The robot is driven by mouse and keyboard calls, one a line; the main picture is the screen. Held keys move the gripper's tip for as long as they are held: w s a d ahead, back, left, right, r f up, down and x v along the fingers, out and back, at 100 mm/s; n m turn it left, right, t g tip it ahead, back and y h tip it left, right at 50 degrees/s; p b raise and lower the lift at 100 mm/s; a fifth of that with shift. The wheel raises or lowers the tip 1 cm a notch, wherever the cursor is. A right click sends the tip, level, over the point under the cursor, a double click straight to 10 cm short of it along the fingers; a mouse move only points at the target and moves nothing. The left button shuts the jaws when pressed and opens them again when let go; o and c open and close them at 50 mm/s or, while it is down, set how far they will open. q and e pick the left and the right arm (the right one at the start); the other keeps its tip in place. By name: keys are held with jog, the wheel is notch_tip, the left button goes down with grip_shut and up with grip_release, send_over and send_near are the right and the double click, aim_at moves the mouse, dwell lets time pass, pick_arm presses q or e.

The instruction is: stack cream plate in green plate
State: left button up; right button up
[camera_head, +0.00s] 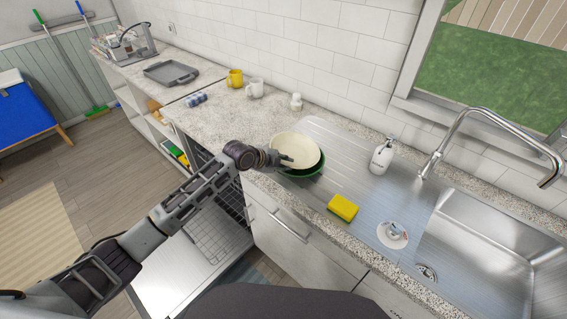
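The cream plate (299,144) is round and sits over the green plate (312,171), covering most of it. Only the near and right rim of the green plate shows, on the ribbed steel drainboard beside the sink. My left gripper (285,159) comes in from the left and is at the near-left rim of the cream plate, with a fingertip over its inner face. It appears shut on that rim. Whether the cream plate touches the green plate is hard to tell. My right gripper is out of view.
A yellow sponge (342,208) lies close to the front right of the plates. A soap dispenser (382,156) stands to the right, near the faucet (480,125) and sink (480,240). Mugs (235,79) stand behind on the counter. An open dishwasher (205,245) lies below my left arm.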

pick_arm(q)
jog(key=shift+r, duration=0.1)
jog(key=shift+r, duration=0.35)
jog(key=shift+s+a+r, duration=0.3)
jog(key=shift+a+r, duration=0.05)
jog(key=shift+a, duration=0.05)
jog(key=b+v, duration=0.1)
jog(key=v, duration=0.9)
jog(key=shift+s+r, duration=0.2)
jog(key=shift+s, duration=0.1)
jog(key=shift+a, duration=0.15)
